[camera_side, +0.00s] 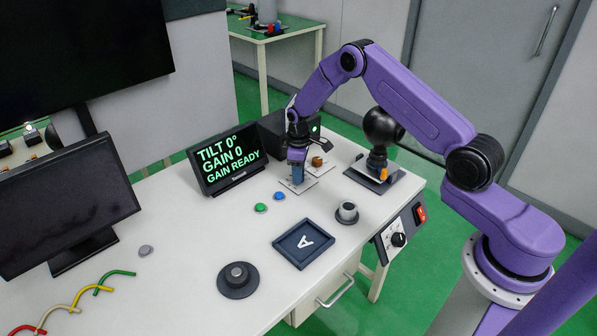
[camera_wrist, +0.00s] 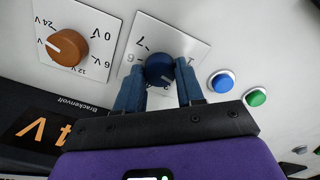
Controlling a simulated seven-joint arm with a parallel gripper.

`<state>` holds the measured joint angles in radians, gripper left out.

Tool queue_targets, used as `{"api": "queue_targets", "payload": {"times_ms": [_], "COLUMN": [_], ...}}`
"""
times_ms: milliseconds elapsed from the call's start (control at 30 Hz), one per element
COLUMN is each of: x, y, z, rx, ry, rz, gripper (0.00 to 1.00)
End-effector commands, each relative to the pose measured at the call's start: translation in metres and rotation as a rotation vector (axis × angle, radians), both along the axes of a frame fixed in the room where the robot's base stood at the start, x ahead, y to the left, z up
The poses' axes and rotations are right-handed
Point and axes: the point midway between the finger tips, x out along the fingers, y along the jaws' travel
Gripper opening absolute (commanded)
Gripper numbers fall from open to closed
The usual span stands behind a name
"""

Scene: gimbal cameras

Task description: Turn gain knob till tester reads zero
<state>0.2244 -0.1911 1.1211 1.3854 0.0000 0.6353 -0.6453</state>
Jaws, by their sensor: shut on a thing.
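The tester screen (camera_side: 229,160) stands on the desk in the side view and reads "TILT 0°", "GAIN 0" and "GAIN READY" in green. The blue knob (camera_wrist: 159,69) sits on a white numbered plate (camera_wrist: 187,44) in the wrist view, with a pale pointer line toward its lower right. My gripper (camera_side: 297,181) points down at this plate. In the wrist view its two blue fingers are closed on either side of the knob. The fingers hide some of the plate's numbers, and the knob is mostly hidden in the side view.
An orange knob (camera_wrist: 68,47) on a voltage plate is close beside my gripper, near a black Brackenvolt box (camera_wrist: 40,118). Blue (camera_side: 279,196) and green (camera_side: 261,207) buttons are on the other side. A dark tray marked A (camera_side: 286,238) and a round dial (camera_side: 237,281) lie nearer.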

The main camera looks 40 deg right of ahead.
Motion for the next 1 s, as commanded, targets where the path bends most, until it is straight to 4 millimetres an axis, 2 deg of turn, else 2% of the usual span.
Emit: {"api": "queue_targets", "payload": {"times_ms": [33,100,367,533,667,1000], "x": [0.0,0.0,0.0,0.001,0.001,0.001], "y": [0.0,0.0,0.0,0.0,0.0,0.0], "z": [0.001,0.001,0.0,0.01,0.03,0.102], "rx": [0.0,0.0,0.0,0.0,0.0,0.0], "ry": [0.0,0.0,0.0,-0.003,-0.004,-0.006], "rz": [-0.001,-0.001,-0.001,-0.001,-0.001,0.0], "gripper": [0.44,0.63,0.63,0.63,0.63,0.63]}}
